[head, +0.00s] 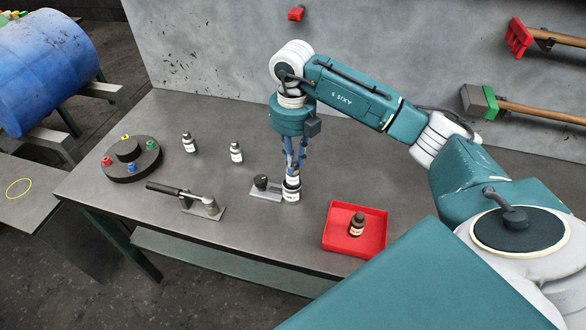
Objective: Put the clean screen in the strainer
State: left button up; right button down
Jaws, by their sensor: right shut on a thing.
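My right gripper (292,168) points down over the middle of the grey table (240,225). I cannot make out a screen or a strainer. My left gripper is not in view.
A red tray (328,243) holds a dark bottle (357,224). Two small bottles (188,142) (236,152) stand at the back. A round dark holder (132,176) with coloured pieces and a black-handled lever fixture (203,208) are left. A blue drum (42,65) lies beyond.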

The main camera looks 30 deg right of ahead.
jog(key=shift+a+f, duration=0.15)
jog(key=shift+f, duration=0.55)
notch_tip(320, 180, down, 4)
jog(key=shift+r+p, duration=0.25)
jog(key=shift+p, duration=0.4)
jog(key=shift+f, duration=0.45)
jog(key=c, duration=1.6)
grip_release()
jog(key=shift+c, duration=0.2)
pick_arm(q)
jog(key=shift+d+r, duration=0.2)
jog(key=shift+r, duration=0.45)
pick_arm(e)
jog(key=shift+r, duration=0.15)
